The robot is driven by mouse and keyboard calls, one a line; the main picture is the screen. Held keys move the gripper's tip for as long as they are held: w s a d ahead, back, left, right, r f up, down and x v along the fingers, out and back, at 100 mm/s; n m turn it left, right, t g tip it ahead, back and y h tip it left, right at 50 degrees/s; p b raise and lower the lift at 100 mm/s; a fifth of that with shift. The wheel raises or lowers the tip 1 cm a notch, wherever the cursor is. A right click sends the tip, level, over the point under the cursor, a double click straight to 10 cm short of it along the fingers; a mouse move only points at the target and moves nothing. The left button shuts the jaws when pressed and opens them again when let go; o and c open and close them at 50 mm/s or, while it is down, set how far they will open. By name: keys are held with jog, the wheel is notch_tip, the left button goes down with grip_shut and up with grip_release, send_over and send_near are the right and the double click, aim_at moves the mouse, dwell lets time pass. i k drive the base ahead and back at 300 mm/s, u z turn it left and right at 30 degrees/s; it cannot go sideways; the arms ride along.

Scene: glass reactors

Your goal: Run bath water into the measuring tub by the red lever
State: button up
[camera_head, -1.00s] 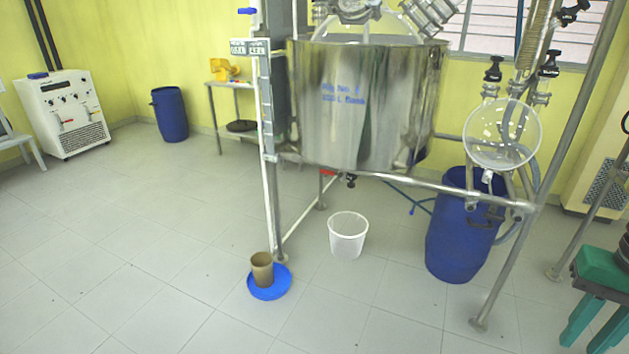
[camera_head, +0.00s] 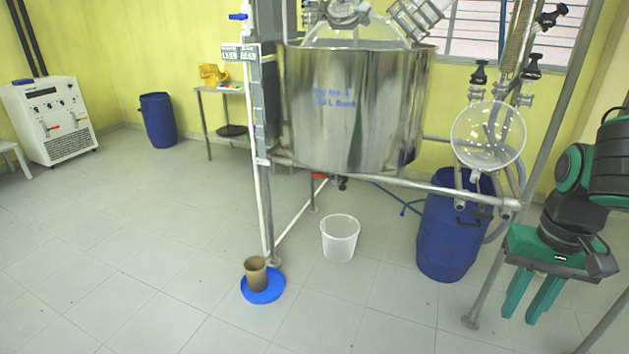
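The steel bath (camera_head: 352,125) with blue lettering hangs in a pipe frame at the centre. A small red lever (camera_head: 319,174) shows under its bottom edge, beside a dark drain outlet (camera_head: 342,183). The lever's exact setting is too small to tell. A white translucent tub (camera_head: 340,240) stands upright on the floor below the outlet. No water stream is visible, and I cannot tell the level inside. My gripper (camera_head: 520,314) is at the right, well apart from the lever and tub. Its two green fingers are spread, with nothing between them.
A blue barrel (camera_head: 447,240) and a frame leg (camera_head: 492,280) stand between the tub and my gripper in the picture. A brown cup (camera_head: 256,273) sits on a blue dish (camera_head: 264,294) at the left. The front floor is clear.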

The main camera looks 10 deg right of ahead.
aim_at(320, 175)
jog(key=i, duration=0.9)
jog(key=z, duration=0.05)
